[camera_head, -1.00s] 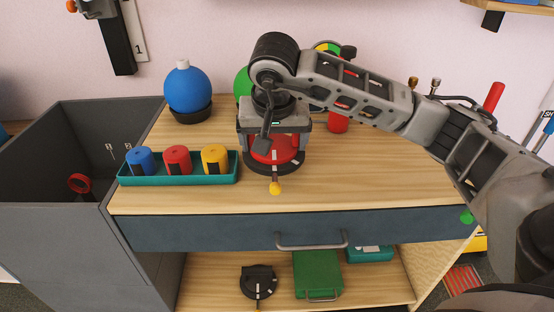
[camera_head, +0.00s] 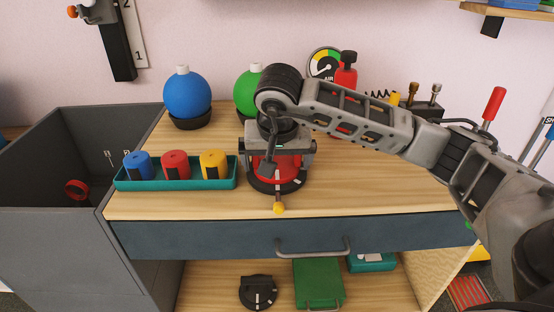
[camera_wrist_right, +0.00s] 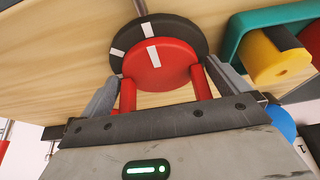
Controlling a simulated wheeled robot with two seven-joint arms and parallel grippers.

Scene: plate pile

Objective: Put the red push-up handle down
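The red push-up handle (camera_wrist_right: 158,66) is in my right gripper (camera_wrist_right: 168,82), with a round red base and two red posts. In the right wrist view the fingers lie close against the outer sides of the posts. Its grip is hidden behind the gripper. In the head view the red handle (camera_head: 264,166) shows below the right gripper (camera_head: 279,150). Directly beneath is a black disc with white marks (camera_head: 291,186), on the wooden top; it also shows in the right wrist view (camera_wrist_right: 122,45). I cannot tell whether red base and disc touch. My left gripper is out of view.
A teal tray (camera_head: 180,184) with blue, red and yellow cylinders stands left of the gripper. Blue (camera_head: 187,92) and green (camera_head: 247,88) balls and a red bottle (camera_head: 345,78) stand behind. The worktop's right front is clear.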

